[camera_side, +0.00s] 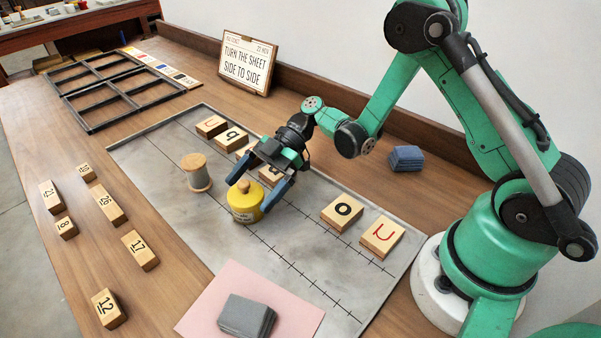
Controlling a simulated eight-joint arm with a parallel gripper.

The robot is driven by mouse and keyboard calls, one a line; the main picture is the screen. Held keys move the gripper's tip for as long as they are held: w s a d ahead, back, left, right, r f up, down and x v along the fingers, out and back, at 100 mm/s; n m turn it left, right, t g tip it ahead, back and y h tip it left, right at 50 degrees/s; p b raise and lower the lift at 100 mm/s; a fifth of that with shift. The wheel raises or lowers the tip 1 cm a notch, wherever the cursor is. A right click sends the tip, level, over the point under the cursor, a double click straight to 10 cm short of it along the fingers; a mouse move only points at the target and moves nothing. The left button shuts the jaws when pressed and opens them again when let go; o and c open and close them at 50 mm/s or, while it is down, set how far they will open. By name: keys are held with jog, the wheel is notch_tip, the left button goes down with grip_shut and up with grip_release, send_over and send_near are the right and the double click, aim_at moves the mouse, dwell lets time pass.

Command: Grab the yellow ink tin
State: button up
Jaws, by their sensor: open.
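The yellow ink tin (244,204) stands upright on the grey marked mat (160,152), near its middle. It has a pale label and a wooden knob on its lid. My gripper (254,193) is open, with its blue fingers pointing down toward the tin. Whether either finger touches the tin cannot be told from this view.
A thread spool (197,173) stands just left of the tin. Letter blocks (342,212) lie behind and to the right. A grey block (246,316) sits on pink paper (205,312) in front. Number blocks (110,206) lie at left. A sign (247,62) stands behind.

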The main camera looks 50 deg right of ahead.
jog(key=shift+x, duration=1)
jog(key=c, duration=1.5)
jog(key=shift+r, duration=0.1)
